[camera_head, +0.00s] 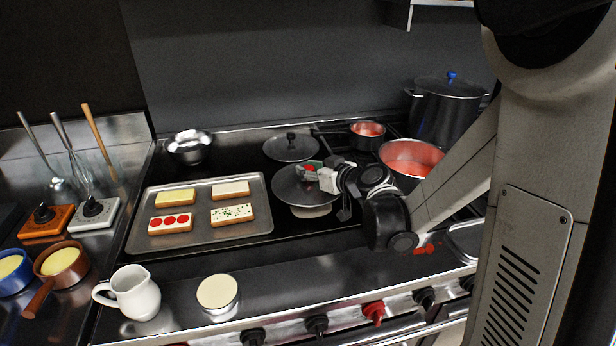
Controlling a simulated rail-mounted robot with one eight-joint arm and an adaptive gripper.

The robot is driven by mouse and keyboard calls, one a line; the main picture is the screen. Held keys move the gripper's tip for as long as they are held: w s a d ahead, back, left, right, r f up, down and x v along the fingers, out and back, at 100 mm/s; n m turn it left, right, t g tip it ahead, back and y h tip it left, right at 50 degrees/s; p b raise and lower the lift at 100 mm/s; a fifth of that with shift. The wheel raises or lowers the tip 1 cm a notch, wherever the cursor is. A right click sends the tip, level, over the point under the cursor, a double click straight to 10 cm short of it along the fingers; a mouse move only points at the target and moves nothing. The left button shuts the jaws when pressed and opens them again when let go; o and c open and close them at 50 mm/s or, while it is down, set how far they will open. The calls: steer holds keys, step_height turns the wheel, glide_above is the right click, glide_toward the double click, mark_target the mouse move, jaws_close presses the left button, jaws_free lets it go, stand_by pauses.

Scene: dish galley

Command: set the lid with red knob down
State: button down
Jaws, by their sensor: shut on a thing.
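The lid with the red knob (290,189) is a round, dark grey lid right of the tray, in the middle of the head view. My gripper (311,172) is shut on its red knob, which is partly hidden by the fingers. The lid looks close to level. A pale round thing (311,211) shows under its front edge. I cannot tell whether the lid touches it or hangs just above it.
A tray (262,226) with several topped slices lies left. Another lid with a black knob (291,148) lies behind. A pot with red contents (410,157) and a tall blue-knobbed pot (446,110) stand right. A white jug (136,293) and a cream-topped round container (217,293) stand in front.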

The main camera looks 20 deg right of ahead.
mark_target(313, 182)
steer(key=shift+f, duration=1.25)
steer(key=shift+f+b, duration=0.55)
steer(key=shift+b, duration=0.35)
steer(key=shift+s, duration=0.1)
steer(key=c, duration=1.5)
jaws_free()
